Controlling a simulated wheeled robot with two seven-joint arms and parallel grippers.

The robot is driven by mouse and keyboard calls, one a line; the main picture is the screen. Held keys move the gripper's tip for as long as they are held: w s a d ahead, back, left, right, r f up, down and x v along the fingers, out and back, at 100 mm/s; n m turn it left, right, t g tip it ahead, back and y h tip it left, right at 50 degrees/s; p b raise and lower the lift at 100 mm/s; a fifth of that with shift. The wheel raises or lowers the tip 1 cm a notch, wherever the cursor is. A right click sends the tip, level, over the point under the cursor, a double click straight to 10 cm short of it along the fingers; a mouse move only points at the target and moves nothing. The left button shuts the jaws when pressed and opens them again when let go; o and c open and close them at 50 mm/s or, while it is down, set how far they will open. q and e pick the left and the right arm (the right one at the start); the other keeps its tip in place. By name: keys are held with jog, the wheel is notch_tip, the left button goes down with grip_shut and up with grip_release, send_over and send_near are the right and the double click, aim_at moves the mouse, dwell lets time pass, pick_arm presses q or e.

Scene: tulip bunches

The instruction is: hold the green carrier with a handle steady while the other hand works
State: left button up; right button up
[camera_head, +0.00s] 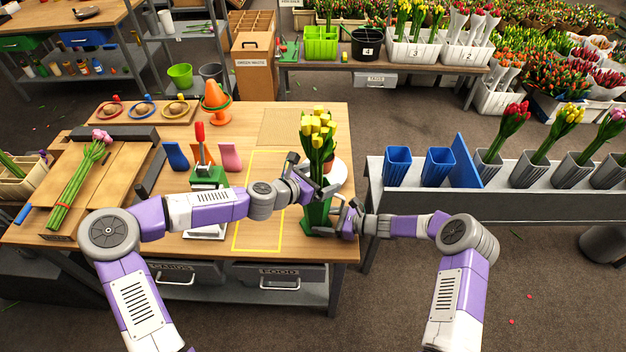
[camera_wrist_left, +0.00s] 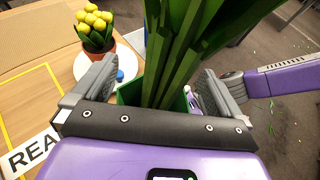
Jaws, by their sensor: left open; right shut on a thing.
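The green carrier (camera_head: 316,218) stands upright near the table's front right corner. A bunch of yellow tulips (camera_head: 318,130) rises from it on green stems. My right gripper (camera_head: 345,215) is shut on the carrier's right side; the exact contact is hard to see. My left gripper (camera_head: 310,178) is open, with its fingers on either side of the stems just above the carrier. In the left wrist view the stems (camera_wrist_left: 178,55) pass between the open fingers, and part of the carrier (camera_wrist_left: 130,93) shows below. The carrier's handle cannot be made out.
A white round plate (camera_wrist_left: 88,68) with a potted yellow plant (camera_wrist_left: 97,28) stands close behind the carrier. A yellow taped outline (camera_head: 238,235) lies to the left. Blue cups (camera_head: 397,167) stand on the grey bench at right. The table edge is near.

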pick_arm(q)
jog(key=v, duration=1.1)
jog(key=shift+s+a, duration=0.3)
pick_arm(e)
jog(key=o, duration=1)
jog(key=shift+c, duration=0.2)
jog(key=shift+d, duration=0.1)
